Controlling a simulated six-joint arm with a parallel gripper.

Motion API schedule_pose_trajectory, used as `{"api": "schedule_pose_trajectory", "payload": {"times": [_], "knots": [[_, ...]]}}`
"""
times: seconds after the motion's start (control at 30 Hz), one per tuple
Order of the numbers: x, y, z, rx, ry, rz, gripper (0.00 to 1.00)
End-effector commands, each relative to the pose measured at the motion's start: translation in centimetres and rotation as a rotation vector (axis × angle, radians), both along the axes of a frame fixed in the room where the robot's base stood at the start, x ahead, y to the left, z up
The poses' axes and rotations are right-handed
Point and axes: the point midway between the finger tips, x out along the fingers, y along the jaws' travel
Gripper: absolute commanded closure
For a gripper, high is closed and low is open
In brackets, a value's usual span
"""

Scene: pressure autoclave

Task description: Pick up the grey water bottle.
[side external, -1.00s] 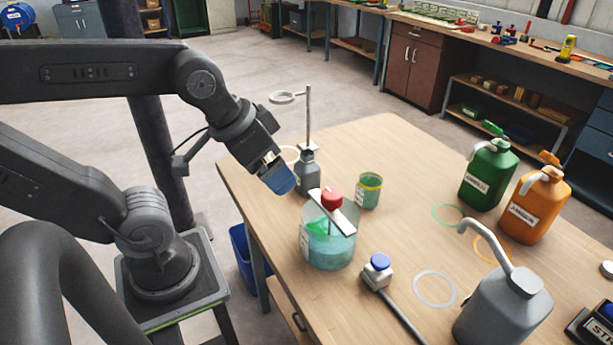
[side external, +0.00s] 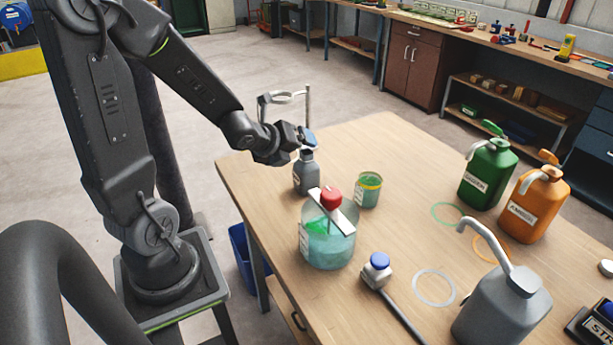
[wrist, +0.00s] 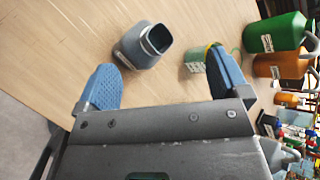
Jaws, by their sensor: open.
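A small grey bottle (side external: 306,176) with a pale label stands upright on the wooden table, near its left edge. In the wrist view it (wrist: 140,48) shows its open square neck, between and ahead of my two blue fingers. My gripper (side external: 309,138) is open and empty, near the bottle's neck in the side view. In the wrist view its fingers (wrist: 160,62) are spread wide, one to each side of the bottle. I cannot tell whether either finger touches it. A larger grey jug (side external: 503,308) with a curved spout stands at the table's front right.
A green cup (side external: 369,191) stands right of the small bottle. A glass beaker (side external: 328,248) with a red-knobbed bar across it is in front. A ring stand (side external: 308,103) rises behind. Green (side external: 487,175) and orange (side external: 537,207) jugs stand right. The middle of the table is fairly clear.

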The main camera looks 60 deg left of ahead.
Motion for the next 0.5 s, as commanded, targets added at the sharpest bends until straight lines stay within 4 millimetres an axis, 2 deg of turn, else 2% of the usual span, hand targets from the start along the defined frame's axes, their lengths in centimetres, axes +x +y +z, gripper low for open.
{"api": "schedule_pose_trajectory", "payload": {"times": [0.03, 0.2, 0.33, 0.5], "knots": [[-0.1, 0.8, -1.3, 0.084, 0.018, -0.09, 0.06], [-0.6, 1.9, -4.1, 0.387, 0.006, -0.413, 0.06], [-1.3, 2.1, -5.5, 0.577, -0.04, -0.591, 0.06], [-2.1, 1.9, -6.1, 0.737, -0.097, -0.708, 0.06]]}}
